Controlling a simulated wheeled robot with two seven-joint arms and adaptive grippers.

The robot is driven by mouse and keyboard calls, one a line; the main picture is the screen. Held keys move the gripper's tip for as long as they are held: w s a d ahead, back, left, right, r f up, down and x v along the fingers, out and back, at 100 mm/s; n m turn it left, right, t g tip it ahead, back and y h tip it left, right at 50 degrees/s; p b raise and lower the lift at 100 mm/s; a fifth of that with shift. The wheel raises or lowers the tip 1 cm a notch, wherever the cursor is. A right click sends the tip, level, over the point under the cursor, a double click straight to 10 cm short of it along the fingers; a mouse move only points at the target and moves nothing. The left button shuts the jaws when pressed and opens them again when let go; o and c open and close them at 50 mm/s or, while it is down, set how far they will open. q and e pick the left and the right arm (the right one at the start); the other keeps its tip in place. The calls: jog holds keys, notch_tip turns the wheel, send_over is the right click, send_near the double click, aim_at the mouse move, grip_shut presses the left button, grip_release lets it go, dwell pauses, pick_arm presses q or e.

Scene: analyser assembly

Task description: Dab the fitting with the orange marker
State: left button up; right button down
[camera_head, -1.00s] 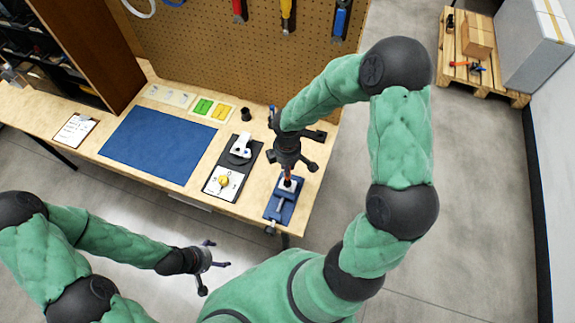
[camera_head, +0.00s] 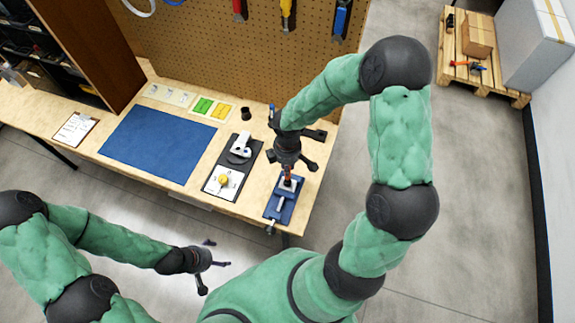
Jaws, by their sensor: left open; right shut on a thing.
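My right gripper (camera_head: 289,166) points down above the blue fixture (camera_head: 283,207) at the right end of the table. It is shut on the orange marker (camera_head: 288,180), of which only a small orange-brown part shows below the fingers. The fitting (camera_head: 290,187) appears to be the pale metal part on the blue fixture, right under the marker. I cannot tell whether the marker's tip touches it. My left gripper (camera_head: 222,254) is open and empty, out in front of the table, over the floor.
A black board (camera_head: 248,162) with a white part and a yellow knob lies left of the fixture. A blue mat (camera_head: 160,146), green and yellow cards (camera_head: 211,109), a small black cup (camera_head: 246,114) and a clipboard (camera_head: 75,130) are further left. A pegboard (camera_head: 230,60) stands behind.

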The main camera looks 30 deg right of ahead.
jog(key=shift+s+f+b, duration=0.1)
jog(key=shift+f+b, duration=0.2)
jog(key=shift+f, duration=0.1)
dwell(1.3)
jog(key=shift+r+p, duration=2.9)
jog(key=shift+r, duration=0.65)
